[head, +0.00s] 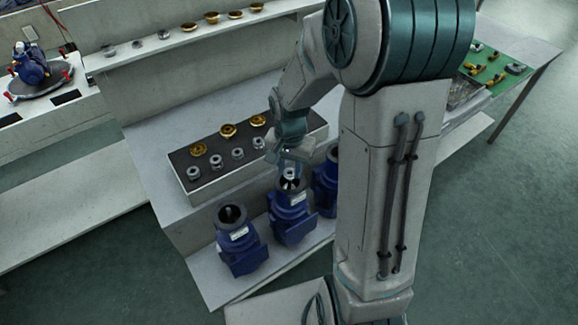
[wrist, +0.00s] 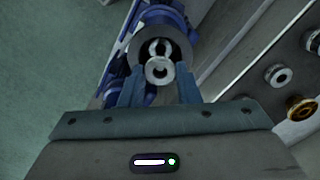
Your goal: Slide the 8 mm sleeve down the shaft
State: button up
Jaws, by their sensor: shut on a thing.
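My gripper (head: 289,160) is above the middle blue pump (head: 291,215), on the low shelf in the head view. In the wrist view my gripper (wrist: 159,90) is shut on a silver ring-shaped sleeve (wrist: 159,70), held between the two blue-grey fingers. The sleeve also shows as a small bright piece at the pump's mouth in the head view (head: 290,173). In the wrist view the pump's round dark opening (wrist: 139,55) lies just beyond the sleeve. A bright metal part (wrist: 160,47) shows inside it. I cannot tell whether the sleeve is around the shaft.
A blue pump (head: 240,240) stands to the left and another (head: 327,180) to the right, close by. Behind them a dark-topped block (head: 200,178) holds several silver sleeves and brass rings. A green-topped table (head: 497,62) is at the right.

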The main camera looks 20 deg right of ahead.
jog(key=shift+f+b, duration=0.45)
jog(key=shift+f, duration=0.1)
dwell(0.4)
jog(key=o, duration=1)
jog(key=shift+o, duration=0.2)
notch_tip(320, 180, up, 14)
